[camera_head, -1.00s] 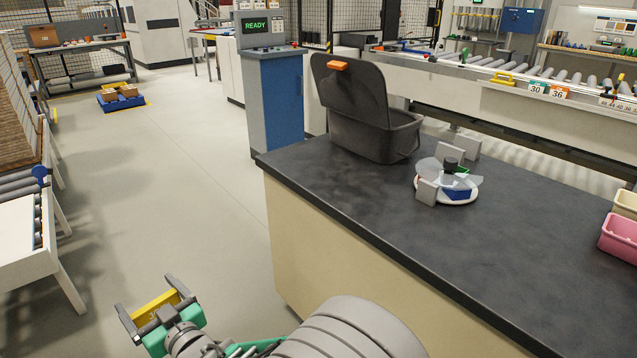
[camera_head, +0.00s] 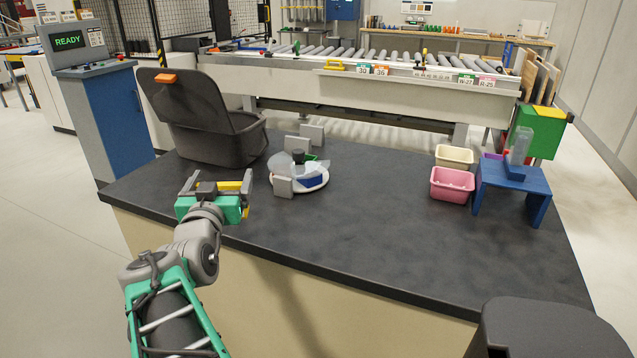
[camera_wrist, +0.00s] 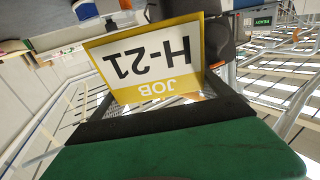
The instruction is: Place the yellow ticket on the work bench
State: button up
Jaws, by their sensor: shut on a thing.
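My gripper (camera_head: 217,187) is shut on the yellow ticket (camera_head: 230,186), which shows as a thin yellow strip between the fingers in the head view. In the wrist view the yellow ticket (camera_wrist: 150,55) is a white card with a yellow band and border, reading "JOB H-21" upside down. The work bench (camera_head: 365,235) has a dark top and cream sides. My gripper is at the bench's left front edge in the head view, seemingly above the top. I cannot tell the exact height.
A black lidded bin (camera_head: 210,130) stands behind my gripper. A white round tray (camera_head: 313,182) with grey blocks is to its right. Pink bin (camera_head: 452,186), cream bin (camera_head: 454,156) and blue stand (camera_head: 510,178) are at the right. The front middle of the bench is clear.

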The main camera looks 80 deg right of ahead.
jog(key=shift+g, duration=0.3)
jog(key=shift+w+d+f+b, duration=0.1)
jog(key=shift+d+f+b, duration=0.2)
jog(key=shift+d+f, duration=2)
jog(key=shift+w+d+f+b, duration=0.1)
jog(key=shift+d+f+b, duration=0.25)
jog(key=shift+d+f, duration=1.9)
jog(key=shift+d+f+b, duration=0.3)
jog(key=shift+d+f, duration=1.55)
jog(key=shift+d, duration=0.85)
jog(key=o, duration=1.1)
jog(key=shift+r, duration=0.1)
jog(key=shift+c, duration=0.2)
